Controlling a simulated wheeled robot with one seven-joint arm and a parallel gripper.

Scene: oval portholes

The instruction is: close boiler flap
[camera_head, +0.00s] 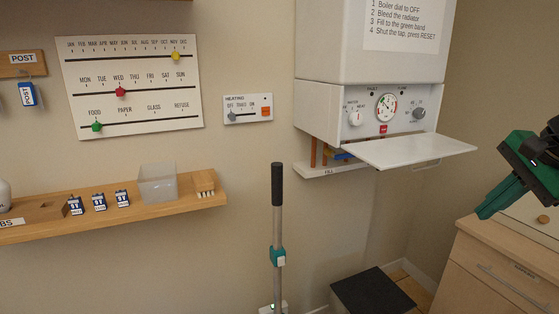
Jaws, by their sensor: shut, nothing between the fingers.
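The white boiler (370,50) hangs on the wall at the upper right. Its flap (410,150) is open, lowered to a nearly level position and sticking out below the control panel. The panel (384,112) with its round gauge and knobs is uncovered. My gripper (484,214) is at the right edge, dark with green parts, to the right of the flap and lower than it in the picture. It is shut and empty, apart from the flap. Part of my arm is cut off by the picture's edge.
Below the boiler are pipes and a small ledge marked FILL (330,170). A black-handled pole (277,190) stands left of the boiler. A wooden drawer cabinet (505,265) is under my gripper. A dark-topped box (372,292) is on the floor. A wooden shelf (120,216) runs along the left wall.

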